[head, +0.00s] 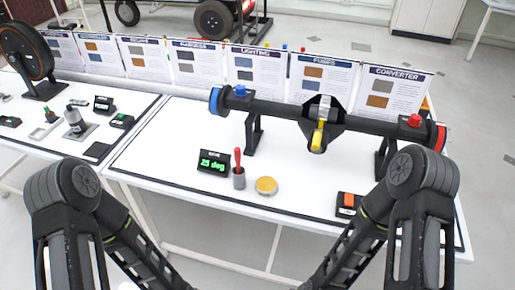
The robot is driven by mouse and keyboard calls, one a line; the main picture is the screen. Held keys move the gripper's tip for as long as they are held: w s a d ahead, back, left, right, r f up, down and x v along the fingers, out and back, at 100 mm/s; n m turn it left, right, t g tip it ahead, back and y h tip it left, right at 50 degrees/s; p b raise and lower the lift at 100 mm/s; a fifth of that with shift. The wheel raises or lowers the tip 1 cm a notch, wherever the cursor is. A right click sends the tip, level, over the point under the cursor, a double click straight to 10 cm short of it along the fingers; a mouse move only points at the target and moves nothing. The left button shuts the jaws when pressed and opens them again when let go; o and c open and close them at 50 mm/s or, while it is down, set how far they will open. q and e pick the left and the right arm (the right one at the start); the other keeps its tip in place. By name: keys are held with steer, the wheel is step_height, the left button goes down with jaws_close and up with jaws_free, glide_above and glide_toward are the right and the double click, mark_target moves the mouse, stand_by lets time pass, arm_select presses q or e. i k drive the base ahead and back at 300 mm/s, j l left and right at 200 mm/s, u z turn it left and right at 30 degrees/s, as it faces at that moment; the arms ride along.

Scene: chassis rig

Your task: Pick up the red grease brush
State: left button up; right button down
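The red grease brush (238,157) stands handle up in a small dark grey cup (239,179) on the white table. Only its red handle shows; its lower end is hidden in the cup. The cup stands near the table's front edge, left of the middle of the view. Both my arms come in at the bottom corners, and their forearms run down out of the picture. Neither gripper is in view.
A round yellow-topped tin (266,186) sits just right of the cup. A black display (214,161) with green digits stands left of it. A long black axle (330,120) on stands spans the table behind. An orange-topped black box (347,204) lies front right.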

mark_target(237, 150)
steer(key=j+z, duration=0.1)
steer(key=z, duration=0.35)
steer(key=i+j+z, duration=0.1)
steer(key=z, duration=0.35)
steer(key=j+z, duration=0.15)
steer(key=z, duration=0.3)
steer(key=j+z, duration=0.1)
steer(key=z, duration=0.35)
steer(key=j+z, duration=0.1)
steer(key=z, duration=0.35)
steer(key=k+j+z, duration=0.4)
steer(key=j, duration=0.25)
steer(key=k+j+z, duration=0.4)
steer(key=j, duration=0.15)
steer(key=k+j, duration=0.35)
steer(key=j+z, duration=0.05)
steer(key=j, duration=0.05)
